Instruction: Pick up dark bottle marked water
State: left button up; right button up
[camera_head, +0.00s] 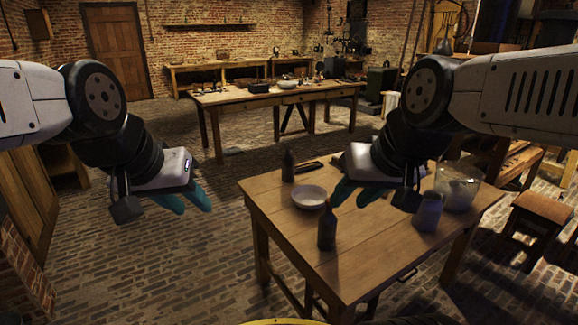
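Two dark bottles stand upright on the wooden table. One dark bottle (327,230) is near the front edge. The other dark bottle (288,166) is at the back left corner. No writing can be read on either, so I cannot tell which is marked water. My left gripper (187,202) is left of the table, over the brick floor, with its teal fingers apart and empty. My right gripper (356,196) is above the table, right of the white bowl and both bottles, with its teal fingers apart and nothing seen between them.
The wooden table (283,232) also holds a white bowl (309,195) between the bottles, a dark flat object (309,167), a grey-blue jar (428,212) and a clear glass jar (458,188) at right. A stool (543,207) stands right of it. A long workbench (235,96) stands behind.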

aim_at(288, 161)
jog(key=i+j+z, duration=0.25)
jog(key=j, duration=0.35)
jog(key=i+j+z, duration=0.15)
jog(key=i+j, duration=0.15)
jog(key=i+j+z, duration=0.1)
jog(key=j, duration=0.25)
jog(key=i+j+z, duration=0.15)
jog(key=j, duration=0.2)
jog(key=i+j+z, duration=0.1)
jog(key=j, duration=0.25)
jog(key=i+j, duration=0.2)
jog(key=j, duration=0.15)
jog(key=i+j+z, duration=0.1)
jog(key=j, duration=0.25)
jog(key=i+j, duration=0.3)
jog(key=i+j+z, duration=0.1)
jog(key=j, duration=0.3)
jog(key=i+j, duration=0.25)
jog(key=j, duration=0.15)
jog(key=i+j, duration=0.25)
jog(key=z, duration=0.05)
